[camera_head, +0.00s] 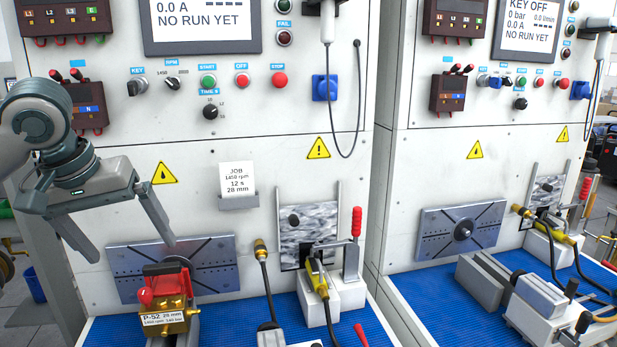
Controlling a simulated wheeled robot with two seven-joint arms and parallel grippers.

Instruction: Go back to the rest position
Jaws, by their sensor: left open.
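My left gripper (122,222) is open and empty. It hangs in front of the left test cabinet, with its two fingers spread and pointing down. A brass and red pump (168,297) with a label reading P-52 stands below and to the right of the fingers, in front of a slotted metal plate (215,262). The gripper looks apart from the pump. My right gripper is not in view.
The left cabinet panel (250,120) carries a screen, knobs and buttons. A red-handled clamp (356,222) and hose stand on the blue mat (240,318). A second, similar cabinet (480,130) stands at the right, with a vise (538,300) before it.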

